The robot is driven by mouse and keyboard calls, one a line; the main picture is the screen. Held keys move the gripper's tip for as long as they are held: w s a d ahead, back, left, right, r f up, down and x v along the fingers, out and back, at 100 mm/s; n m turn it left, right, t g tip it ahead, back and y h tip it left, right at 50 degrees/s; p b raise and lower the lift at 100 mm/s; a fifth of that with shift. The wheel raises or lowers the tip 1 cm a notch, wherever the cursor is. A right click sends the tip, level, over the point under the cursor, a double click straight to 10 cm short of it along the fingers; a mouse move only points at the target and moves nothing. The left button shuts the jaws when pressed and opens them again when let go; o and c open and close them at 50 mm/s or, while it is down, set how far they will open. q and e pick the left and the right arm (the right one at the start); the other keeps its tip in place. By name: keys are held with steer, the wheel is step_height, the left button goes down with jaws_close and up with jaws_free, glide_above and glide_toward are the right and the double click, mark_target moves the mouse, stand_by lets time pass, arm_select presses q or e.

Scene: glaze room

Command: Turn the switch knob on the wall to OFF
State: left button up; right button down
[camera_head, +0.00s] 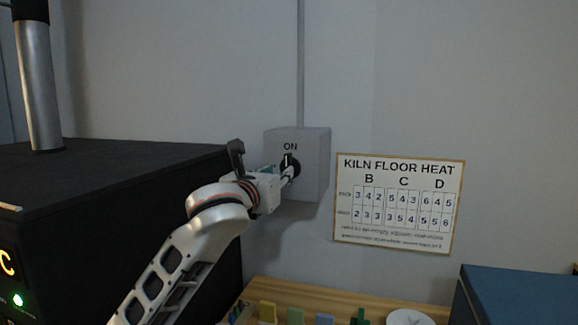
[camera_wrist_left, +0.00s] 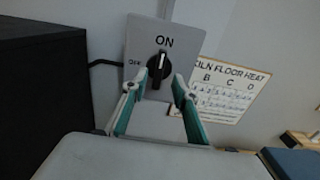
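The grey switch box (camera_head: 313,160) is mounted on the wall, with a black knob (camera_head: 291,160) on its front face. In the left wrist view the knob (camera_wrist_left: 159,66) stands upright, its white mark toward the ON label above; the OFF label (camera_wrist_left: 132,64) is to its left. My left gripper (camera_head: 288,173) is in front of the box at the knob. In the left wrist view its teal-padded fingers (camera_wrist_left: 160,82) are apart, one on each side of the knob's lower part, with small gaps showing. Whether they touch it is unclear. My right gripper is not in view.
A large black unit (camera_head: 120,185) stands left of the box. A KILN FLOOR HEAT sign (camera_head: 398,203) hangs to the right. Below is a wooden surface (camera_head: 275,290) with small coloured blocks and a white round item (camera_head: 409,317). A blue-topped cabinet (camera_head: 525,290) is at lower right.

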mark_target(286, 166)
arm_select(q)
steer(key=shift+p+x, duration=0.5)
steer(key=shift+x, duration=2.85)
jaws_close()
